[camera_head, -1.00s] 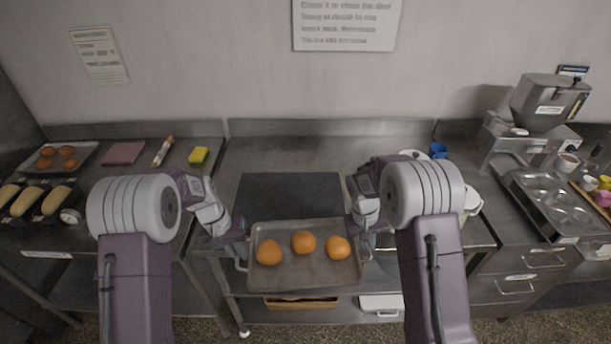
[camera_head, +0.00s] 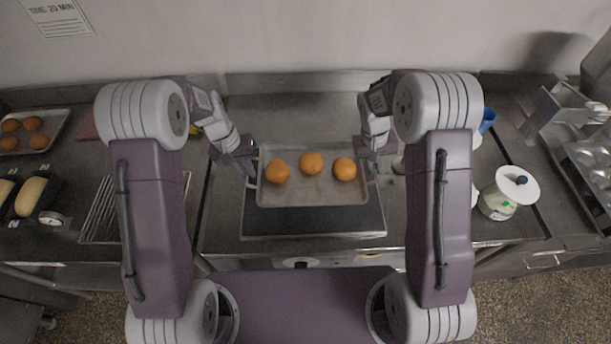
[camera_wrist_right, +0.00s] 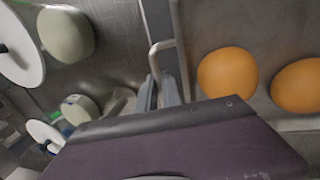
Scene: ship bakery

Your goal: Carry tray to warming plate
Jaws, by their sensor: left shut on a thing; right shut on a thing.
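A metal tray (camera_head: 312,197) with three orange-brown buns (camera_head: 311,163) is held between my two grippers over the dark warming plate (camera_head: 312,222). The plate's front part shows below the tray; the rest is hidden under it. My left gripper (camera_head: 250,172) is shut on the tray's left handle. My right gripper (camera_head: 373,170) is shut on the tray's right handle (camera_wrist_right: 158,56), which shows in the right wrist view with two of the buns. The tray looks about level. I cannot tell whether it touches the plate.
A jar with a white lid (camera_head: 508,192) stands right of the plate. At left are a wire rack (camera_head: 98,215), a loaf tin (camera_head: 40,205) and another tray of buns (camera_head: 62,122). The counter behind the tray is clear.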

